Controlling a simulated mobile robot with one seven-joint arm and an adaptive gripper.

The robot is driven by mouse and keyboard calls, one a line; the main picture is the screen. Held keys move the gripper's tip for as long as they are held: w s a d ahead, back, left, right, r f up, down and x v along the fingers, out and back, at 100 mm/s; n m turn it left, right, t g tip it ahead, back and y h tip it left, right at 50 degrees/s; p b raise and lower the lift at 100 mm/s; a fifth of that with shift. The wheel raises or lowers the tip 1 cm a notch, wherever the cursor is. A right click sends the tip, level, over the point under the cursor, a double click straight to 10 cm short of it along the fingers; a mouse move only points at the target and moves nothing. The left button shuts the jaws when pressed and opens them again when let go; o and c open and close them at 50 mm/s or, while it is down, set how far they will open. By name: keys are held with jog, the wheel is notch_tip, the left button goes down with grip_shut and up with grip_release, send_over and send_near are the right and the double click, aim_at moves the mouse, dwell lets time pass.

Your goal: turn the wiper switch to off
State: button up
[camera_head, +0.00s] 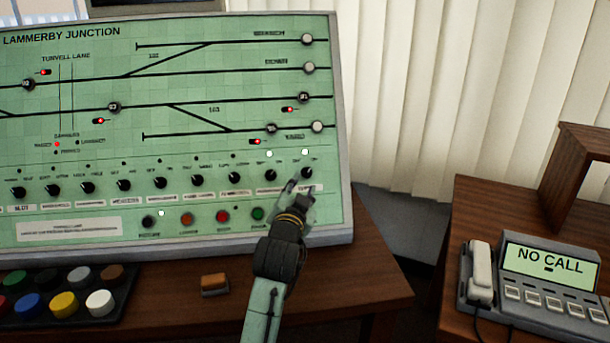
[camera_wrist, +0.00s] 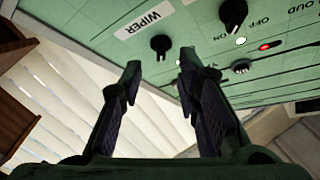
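The wiper switch (camera_wrist: 160,44) is a black rotary knob on the pale green panel, beside a white label reading WIPER (camera_wrist: 143,23). In the head view it appears to be the rightmost knob (camera_head: 307,173) of the row. My gripper (camera_wrist: 160,62) is open, with its two fingers apart and nothing between them. The knob shows just beyond the gap between the fingertips; I cannot tell if they touch it. In the head view my gripper (camera_head: 300,188) is at the panel's lower right, just below that knob. The knob's pointer setting is too small to read surely.
A neighbouring knob (camera_head: 270,175) stands close on the left. Coloured push buttons, including a green one (camera_head: 257,214), lie below the row. A small orange-topped block (camera_head: 215,283) sits on the desk. A telephone unit (camera_head: 540,285) stands on the right-hand desk, clear of my arm.

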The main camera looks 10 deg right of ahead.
aim_at(306, 175)
jog(key=p+x, duration=0.1)
jog(key=x, duration=0.4)
jog(key=shift+w, duration=0.2)
jog(key=shift+c, duration=0.5)
grip_shut()
